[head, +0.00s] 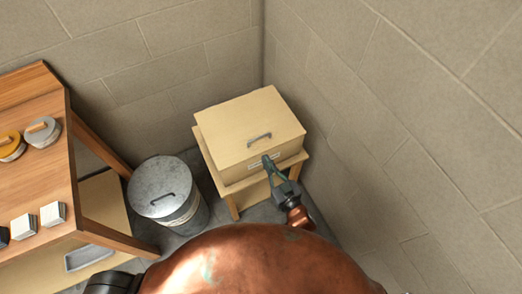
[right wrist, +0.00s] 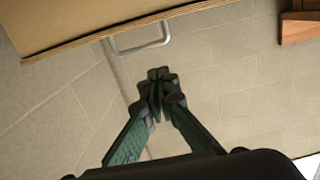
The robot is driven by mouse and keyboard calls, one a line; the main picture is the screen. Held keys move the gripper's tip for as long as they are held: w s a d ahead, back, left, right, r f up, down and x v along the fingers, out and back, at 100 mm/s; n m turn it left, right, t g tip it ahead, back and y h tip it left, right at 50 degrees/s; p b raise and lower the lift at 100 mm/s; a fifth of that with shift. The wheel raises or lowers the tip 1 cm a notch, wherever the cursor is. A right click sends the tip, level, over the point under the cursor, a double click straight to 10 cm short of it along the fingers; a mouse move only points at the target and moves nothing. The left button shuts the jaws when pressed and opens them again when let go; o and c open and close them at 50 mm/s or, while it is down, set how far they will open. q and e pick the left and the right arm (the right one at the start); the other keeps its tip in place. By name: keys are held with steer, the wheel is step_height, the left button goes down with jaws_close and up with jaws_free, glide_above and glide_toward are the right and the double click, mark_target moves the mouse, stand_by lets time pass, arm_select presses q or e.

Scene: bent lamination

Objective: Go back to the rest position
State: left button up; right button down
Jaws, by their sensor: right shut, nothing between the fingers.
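My right gripper (head: 268,160) is in front of the tan box (head: 240,118), near its front edge and label, below the handle on the lid in the head view. The lid lies flat on the box. In the right wrist view my right gripper (right wrist: 160,88) has its fingertips together with nothing between them. The box edge (right wrist: 90,25) and the metal handle (right wrist: 145,42) show beyond the fingertips there, and the gripper looks apart from them. My left gripper is not in view; only a dark part of my own body shows at the bottom left of the head view.
The box stands on a small wooden stand (head: 233,206) in the wall corner. A lidded metal bin (head: 160,190) is left of it. A wooden table (head: 28,180) holds round tins (head: 42,131) and white blocks (head: 52,213). A block wall (head: 400,150) is close on the right.

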steer(key=s+d, duration=0.1)
steer(key=s+d+f, duration=0.1)
steer(key=s, duration=0.1)
steer(key=shift+f, duration=0.1)
